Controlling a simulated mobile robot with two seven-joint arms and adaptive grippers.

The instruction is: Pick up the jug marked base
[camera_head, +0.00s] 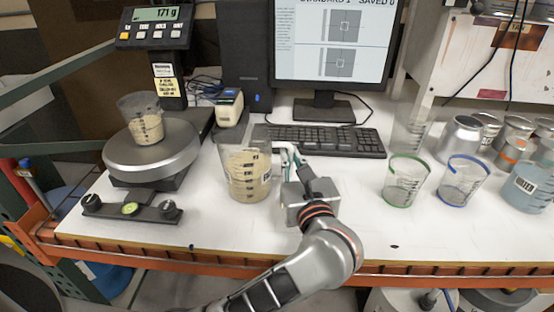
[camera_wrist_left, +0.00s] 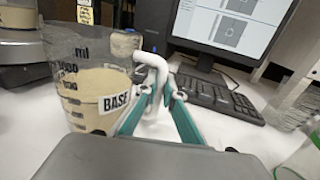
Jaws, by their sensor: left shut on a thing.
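The jug marked base (camera_head: 248,178) is a clear measuring jug holding beige liquid. It is upright over the white table, left of the middle; I cannot tell whether its bottom touches the table. In the left wrist view its BASE label shows on the jug (camera_wrist_left: 88,88), with its handle (camera_wrist_left: 152,68) towards me. My left gripper (camera_head: 290,160) is at the jug's right side. Its teal fingers (camera_wrist_left: 160,98) are shut on the handle. My right gripper is not in view.
A scale (camera_head: 152,155) reading 171 g carries a small cup (camera_head: 148,128) of beige stuff at left. Behind are a keyboard (camera_head: 325,140) and monitor (camera_head: 335,50). A green-rimmed cup (camera_head: 403,182), blue-rimmed cup (camera_head: 462,182) and water jug (camera_head: 527,188) stand at right.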

